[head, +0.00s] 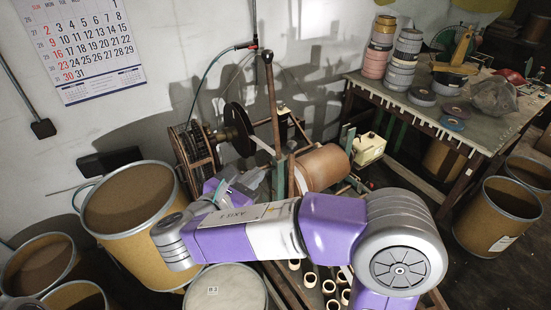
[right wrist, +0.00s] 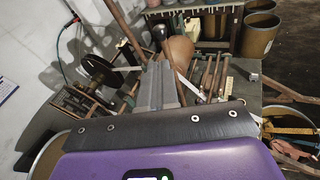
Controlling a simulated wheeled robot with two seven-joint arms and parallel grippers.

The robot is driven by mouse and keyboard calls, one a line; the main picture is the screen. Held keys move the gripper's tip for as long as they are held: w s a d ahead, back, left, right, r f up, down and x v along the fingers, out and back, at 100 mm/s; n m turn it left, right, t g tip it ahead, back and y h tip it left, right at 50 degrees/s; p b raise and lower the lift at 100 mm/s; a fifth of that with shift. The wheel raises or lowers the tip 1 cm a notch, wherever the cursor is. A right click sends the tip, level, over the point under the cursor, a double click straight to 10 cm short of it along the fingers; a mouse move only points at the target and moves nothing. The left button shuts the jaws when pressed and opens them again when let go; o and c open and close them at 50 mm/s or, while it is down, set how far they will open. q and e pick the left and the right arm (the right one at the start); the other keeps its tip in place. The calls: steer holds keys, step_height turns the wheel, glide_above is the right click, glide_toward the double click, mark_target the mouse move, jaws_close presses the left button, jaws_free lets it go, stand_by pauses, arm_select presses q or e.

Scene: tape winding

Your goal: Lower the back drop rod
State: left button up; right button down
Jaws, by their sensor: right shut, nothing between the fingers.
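A tall brown rod (head: 272,100) with a dark knob on top stands upright at the winding machine in the head view. In the right wrist view a dark-knobbed rod (right wrist: 160,35) rises just beyond my fingertips, and another brown rod (right wrist: 124,24) slants up to its left. I cannot tell for sure which is the back drop rod. My right gripper (right wrist: 160,85) is shut and empty, its fingers pointing toward the machine. In the head view it is partly hidden behind my forearm. Contact with a rod cannot be made out. My left gripper is not in view.
A dark reel (head: 238,130) and a brown roll (head: 322,168) sit on the machine. A large drum (head: 165,228) stands at left. A table (head: 468,135) with stacked tape rolls is at right. Cardboard cores (head: 310,280) lie in front.

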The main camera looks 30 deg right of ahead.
mark_target(289, 148)
steer(key=p+x, duration=0.1)
steer(key=x, duration=1.2)
steer(key=shift+w+d+f, duration=0.1)
steer(key=shift+w+d, duration=0.1)
steer(key=shift+d, duration=0.15)
